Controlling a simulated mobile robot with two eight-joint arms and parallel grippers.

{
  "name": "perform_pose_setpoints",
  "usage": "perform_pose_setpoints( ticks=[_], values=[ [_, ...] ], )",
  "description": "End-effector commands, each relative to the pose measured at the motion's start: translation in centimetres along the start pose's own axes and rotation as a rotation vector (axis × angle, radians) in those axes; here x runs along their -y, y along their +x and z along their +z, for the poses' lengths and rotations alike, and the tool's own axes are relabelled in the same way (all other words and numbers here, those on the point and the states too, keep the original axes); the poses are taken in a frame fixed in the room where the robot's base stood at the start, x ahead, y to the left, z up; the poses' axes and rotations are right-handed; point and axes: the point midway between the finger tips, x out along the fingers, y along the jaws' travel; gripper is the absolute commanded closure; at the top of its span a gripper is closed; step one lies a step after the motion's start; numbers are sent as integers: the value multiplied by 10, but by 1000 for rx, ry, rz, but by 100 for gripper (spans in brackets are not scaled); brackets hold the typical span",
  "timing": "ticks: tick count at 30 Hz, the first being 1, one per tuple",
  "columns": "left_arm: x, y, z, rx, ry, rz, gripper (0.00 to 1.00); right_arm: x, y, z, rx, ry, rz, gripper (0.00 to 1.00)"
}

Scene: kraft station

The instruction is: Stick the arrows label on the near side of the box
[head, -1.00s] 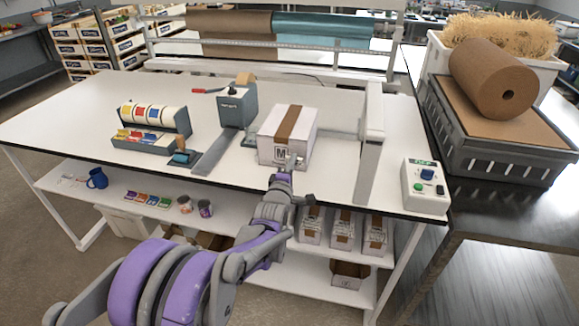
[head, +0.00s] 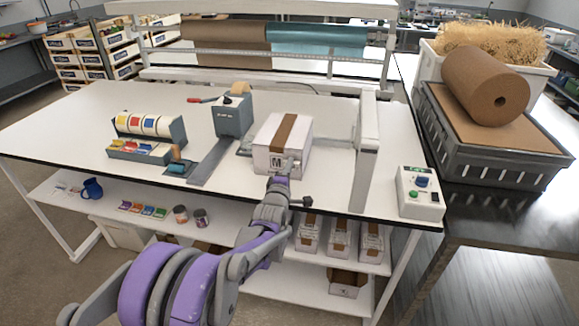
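A white box (head: 297,148) with a brown tape strip over its top stands on the white table, right of the tape dispenser. Its near side carries a mark like an "M" at the lower middle. My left gripper (head: 284,172) is at that near side, close against or touching it; its fingers are small and I cannot tell whether they are open or shut. The label dispenser (head: 150,131) with several coloured rolls stands at the left of the table. I cannot make out an arrows label. My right gripper is not in view.
A tape machine (head: 234,115) stands left of the box and a white upright frame (head: 367,150) right of it. A control box (head: 420,193) sits at the table's right corner. Several boxes (head: 340,238) stand on the shelf below.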

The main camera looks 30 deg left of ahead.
Motion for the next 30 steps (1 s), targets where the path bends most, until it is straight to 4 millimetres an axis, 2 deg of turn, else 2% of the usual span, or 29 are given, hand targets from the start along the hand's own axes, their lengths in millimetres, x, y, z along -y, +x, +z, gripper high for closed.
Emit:
perform_pose_setpoints(
  ticks=[30],
  values=[
    [0, 8, 0, 0, 0, 0, 100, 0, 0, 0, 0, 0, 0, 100]
  ],
)
